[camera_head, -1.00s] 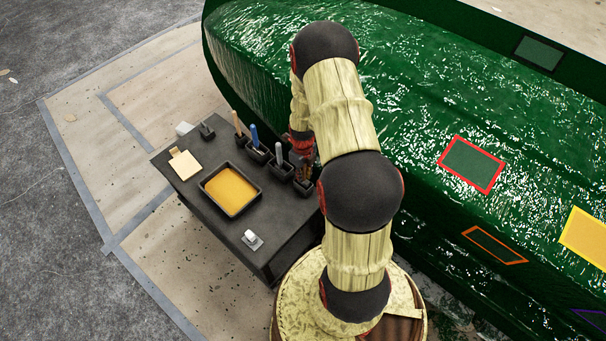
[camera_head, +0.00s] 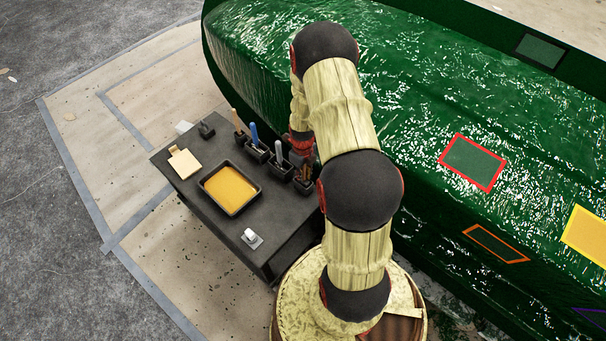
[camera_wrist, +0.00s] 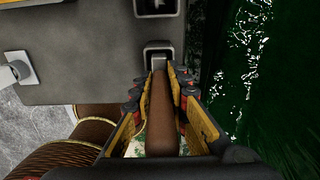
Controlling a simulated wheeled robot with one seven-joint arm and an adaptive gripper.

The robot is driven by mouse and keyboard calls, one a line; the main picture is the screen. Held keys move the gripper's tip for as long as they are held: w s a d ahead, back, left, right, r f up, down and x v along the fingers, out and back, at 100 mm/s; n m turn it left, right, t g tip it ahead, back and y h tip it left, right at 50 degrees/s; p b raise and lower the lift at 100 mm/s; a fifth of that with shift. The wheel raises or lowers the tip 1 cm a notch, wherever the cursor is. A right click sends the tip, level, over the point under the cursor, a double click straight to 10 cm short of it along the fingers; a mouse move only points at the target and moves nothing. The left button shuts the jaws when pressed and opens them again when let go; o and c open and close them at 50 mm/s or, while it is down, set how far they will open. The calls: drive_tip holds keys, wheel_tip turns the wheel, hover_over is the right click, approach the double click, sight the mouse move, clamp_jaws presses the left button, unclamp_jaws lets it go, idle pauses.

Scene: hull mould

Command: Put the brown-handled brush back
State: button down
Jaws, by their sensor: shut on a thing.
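In the wrist view my gripper (camera_wrist: 162,78) is shut on the brown handle of the brush (camera_wrist: 161,120). The handle runs between both fingers toward the camera. Its grey far end (camera_wrist: 160,62) lines up with the opening of a dark square holder (camera_wrist: 147,50). I cannot tell how deep it sits there, and the bristles are hidden. In the head view the brown-handled brush (camera_head: 308,171) shows at the right-hand holder (camera_head: 303,187), beside my arm. My fingers are mostly hidden there.
On the dark table (camera_head: 205,237), brushes with a tan handle (camera_head: 236,120), a blue handle (camera_head: 254,133) and a grey handle (camera_head: 279,149) stand in neighbouring holders. A yellow-filled tray (camera_head: 231,213) lies nearby. The green hull (camera_head: 420,110) rises close on the right.

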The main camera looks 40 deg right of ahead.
drive_tip(key=c, duration=1.7)
unclamp_jaws()
drive_tip(key=shift+o, duration=0.2)
wheel_tip(320, 180, up, 12)
